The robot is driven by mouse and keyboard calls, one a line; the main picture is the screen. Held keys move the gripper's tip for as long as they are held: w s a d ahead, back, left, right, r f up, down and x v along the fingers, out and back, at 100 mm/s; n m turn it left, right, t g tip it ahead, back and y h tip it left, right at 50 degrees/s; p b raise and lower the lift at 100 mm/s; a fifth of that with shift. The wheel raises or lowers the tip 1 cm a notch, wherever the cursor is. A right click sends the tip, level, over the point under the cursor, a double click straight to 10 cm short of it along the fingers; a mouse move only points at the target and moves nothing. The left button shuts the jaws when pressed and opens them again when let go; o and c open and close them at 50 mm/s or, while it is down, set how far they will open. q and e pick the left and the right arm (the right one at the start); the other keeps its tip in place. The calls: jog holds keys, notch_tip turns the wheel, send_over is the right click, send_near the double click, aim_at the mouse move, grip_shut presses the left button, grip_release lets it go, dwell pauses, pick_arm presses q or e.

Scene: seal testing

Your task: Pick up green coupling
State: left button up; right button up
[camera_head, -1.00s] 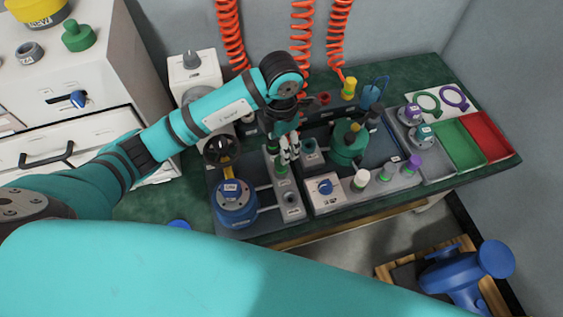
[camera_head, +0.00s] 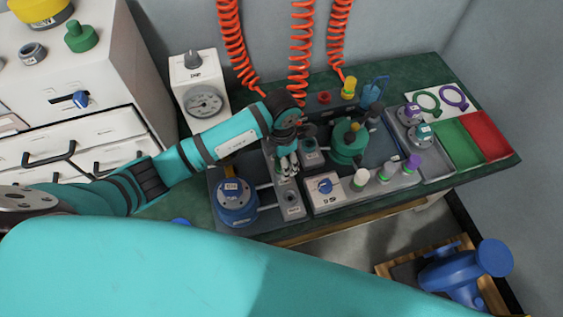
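My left gripper (camera_head: 288,167) points down over the grey block (camera_head: 291,208) at the middle of the bench, between the blue flanged piece and the green-topped vessel. Its fingers are small in the picture, and I cannot tell whether they are open or shut. The green coupling seen in this block earlier is now mostly hidden at the fingers; I cannot tell whether they touch it. My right gripper is not in view.
The blue flanged piece (camera_head: 236,203) stands left of the block, and the green vessel (camera_head: 349,142) stands to its right. Fittings with green rings, including a white-topped one (camera_head: 361,180), line the front right. Green (camera_head: 458,144) and red (camera_head: 487,135) trays lie at far right.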

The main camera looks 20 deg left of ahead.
pick_arm(q)
jog(key=c, duration=0.7)
grip_shut()
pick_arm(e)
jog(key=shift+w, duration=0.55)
pick_arm(q)
jog(key=shift+r, duration=0.15)
